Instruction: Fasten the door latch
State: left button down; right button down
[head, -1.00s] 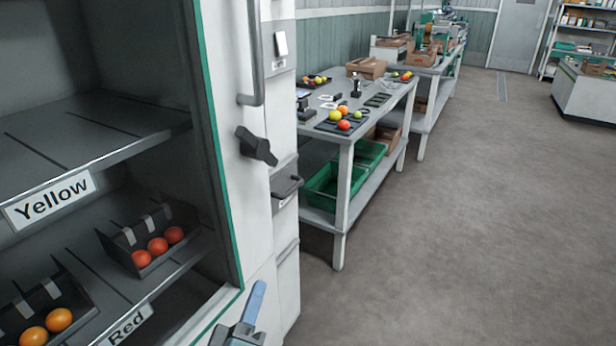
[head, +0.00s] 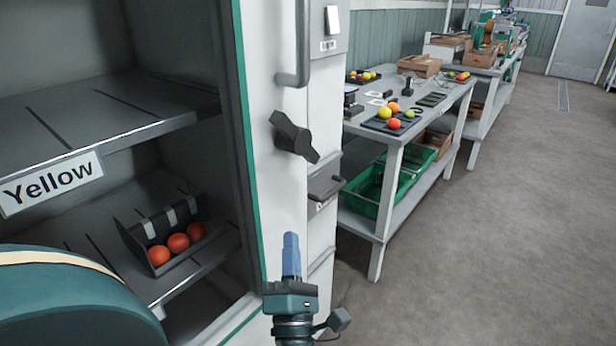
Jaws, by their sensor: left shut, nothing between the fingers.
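The door latch (head: 293,135) is a dark turn-handle on the white upright strip of the cabinet, below a grey bar handle (head: 293,45). Its lever slants down to the right. My left gripper (head: 291,242) is below the latch, pointing up, its blue fingers shut and empty. A clear gap separates the fingertips from the latch. The right gripper is out of view. I cannot tell whether the cabinet door is fully closed.
The cabinet's shelves carry a "Yellow" label (head: 52,184) and a dark tray (head: 135,238) of red tomatoes. A smaller dark handle (head: 326,187) sticks out right of the latch. A worktable (head: 398,140) with tomatoes stands behind. The floor at right is clear.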

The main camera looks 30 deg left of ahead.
pick_arm(q)
jog(key=w+d+r+p+x, duration=0.1)
jog(key=d+p+x, duration=0.1)
jog(key=x, duration=1.1)
jog(key=shift+d+p, duration=0.35)
jog(key=shift+p, duration=0.25)
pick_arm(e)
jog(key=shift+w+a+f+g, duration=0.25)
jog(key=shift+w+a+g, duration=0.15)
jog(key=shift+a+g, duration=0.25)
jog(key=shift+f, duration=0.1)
